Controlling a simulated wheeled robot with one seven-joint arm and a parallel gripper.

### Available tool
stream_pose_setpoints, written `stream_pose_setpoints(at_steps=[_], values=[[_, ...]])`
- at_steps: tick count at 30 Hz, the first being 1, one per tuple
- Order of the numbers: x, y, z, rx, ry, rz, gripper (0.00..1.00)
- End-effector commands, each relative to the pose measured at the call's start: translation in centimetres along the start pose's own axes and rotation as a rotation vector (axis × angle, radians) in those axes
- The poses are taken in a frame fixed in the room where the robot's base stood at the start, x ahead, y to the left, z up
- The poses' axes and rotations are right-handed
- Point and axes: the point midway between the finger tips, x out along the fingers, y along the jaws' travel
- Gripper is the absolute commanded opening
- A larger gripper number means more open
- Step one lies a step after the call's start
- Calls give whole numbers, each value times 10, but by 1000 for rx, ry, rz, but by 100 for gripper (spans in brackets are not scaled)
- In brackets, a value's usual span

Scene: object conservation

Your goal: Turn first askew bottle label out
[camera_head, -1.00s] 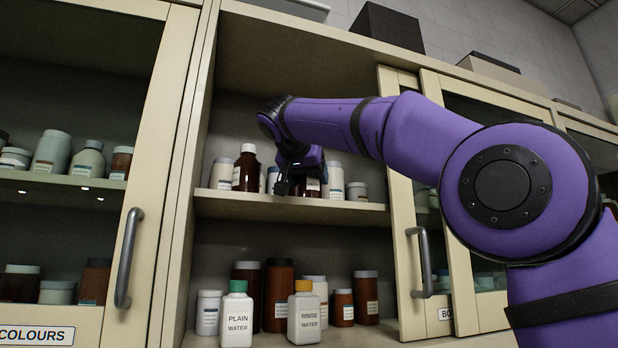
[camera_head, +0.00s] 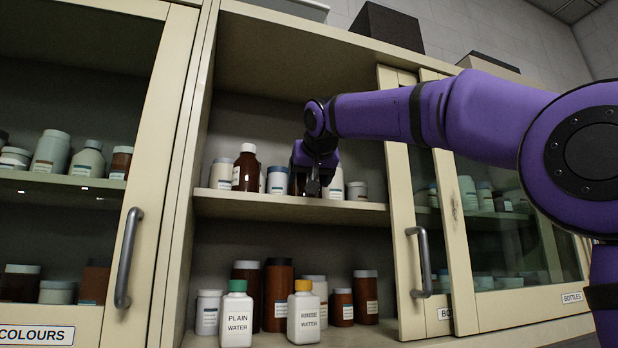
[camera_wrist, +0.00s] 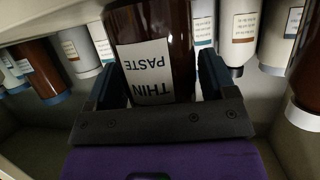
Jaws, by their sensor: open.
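A brown bottle labelled THIN PASTE (camera_wrist: 180,50) stands between the fingers of my gripper (camera_wrist: 160,85) in the wrist view, where its label reads upside down. The label sits off to the left of the bottle's visible face there. My gripper is open, with a finger on each side of the bottle; I cannot tell whether they touch it. In the head view my gripper (camera_head: 313,187) is at the upper open shelf and hides most of this bottle. Another brown bottle with a white cap (camera_head: 247,170) stands to the left, its label at its left edge.
PLAIN WATER (camera_head: 237,315) and RINSE WATER (camera_head: 304,312) bottles stand below. A cabinet door (camera_head: 410,240) borders the opening on the right.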

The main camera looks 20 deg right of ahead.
Motion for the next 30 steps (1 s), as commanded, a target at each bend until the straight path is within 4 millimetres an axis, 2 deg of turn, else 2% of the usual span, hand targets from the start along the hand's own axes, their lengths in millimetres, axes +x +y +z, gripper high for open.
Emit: stream_pose_setpoints(at_steps=[4,10,11,13,21,26,30], values=[[0,0,0,-31,-2,-78,77],[0,-1,0,-36,-2,-85,77],[0,-1,0,-36,-2,-85,82],[0,-1,0,-36,-2,-84,98],[-1,0,0,-36,-2,-84,100],[-17,1,-1,-35,1,-84,100],[-42,3,-1,-34,0,-85,100]])
